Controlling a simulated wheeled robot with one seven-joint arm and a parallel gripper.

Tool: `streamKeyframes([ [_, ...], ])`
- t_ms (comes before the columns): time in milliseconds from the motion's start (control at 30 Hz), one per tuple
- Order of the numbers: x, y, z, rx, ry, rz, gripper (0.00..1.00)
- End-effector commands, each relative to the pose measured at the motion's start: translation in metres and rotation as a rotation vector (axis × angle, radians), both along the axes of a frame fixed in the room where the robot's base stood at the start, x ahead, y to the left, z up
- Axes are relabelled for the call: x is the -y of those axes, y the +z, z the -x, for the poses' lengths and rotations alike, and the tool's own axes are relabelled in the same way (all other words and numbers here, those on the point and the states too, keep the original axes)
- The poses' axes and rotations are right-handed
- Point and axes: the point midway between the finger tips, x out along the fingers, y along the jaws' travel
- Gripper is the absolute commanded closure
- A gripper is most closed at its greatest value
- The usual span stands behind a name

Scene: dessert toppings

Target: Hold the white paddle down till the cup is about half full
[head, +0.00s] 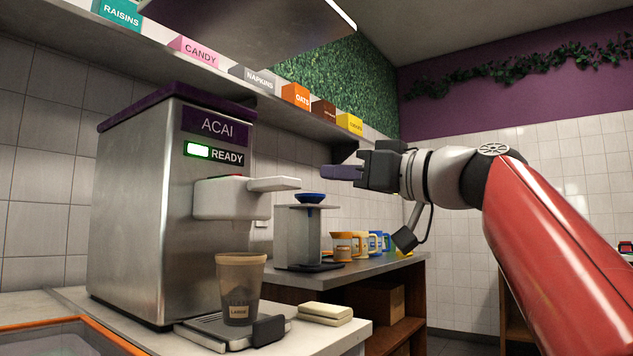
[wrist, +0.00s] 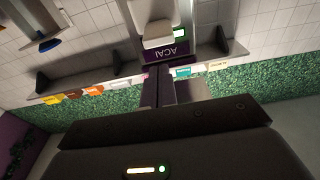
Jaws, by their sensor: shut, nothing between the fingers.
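The steel acai machine (head: 150,210) has a lit READY panel and a white dispensing head. The white paddle (head: 275,184) sticks out to the right from that head and looks about level. A translucent brownish cup (head: 241,272) marked LARGE stands upright on the drip tray under the head. A darker shape shows low in it, but I cannot tell its contents. No stream shows above the cup. My gripper (head: 326,172) is shut and empty, to the right of the paddle's tip and slightly higher, apart from it. In the wrist view its fingers (wrist: 166,90) point at the upside-down machine (wrist: 174,54).
A shelf with labelled bins (head: 295,95) runs above. A small stand with a blue dish (head: 311,198) and several colored jars (head: 360,244) are on the counter behind. A pale folded stack (head: 325,313) lies right of the drip tray. An orange-edged bin (head: 70,325) is front left.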

Motion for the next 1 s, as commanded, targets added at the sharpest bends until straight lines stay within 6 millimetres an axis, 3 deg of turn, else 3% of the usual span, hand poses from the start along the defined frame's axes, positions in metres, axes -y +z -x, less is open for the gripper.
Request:
streamKeyframes([
  [100,0.017,-0.005,0.013,0.002,-0.003,-0.003,1.0],
  [300,0.03,-0.008,0.024,0.001,0.0,-0.002,1.0],
  [867,0.031,-0.007,0.025,0.002,0.001,-0.002,1.0],
  [1000,0.031,-0.015,0.024,-0.053,-0.019,0.0,1.0],
])
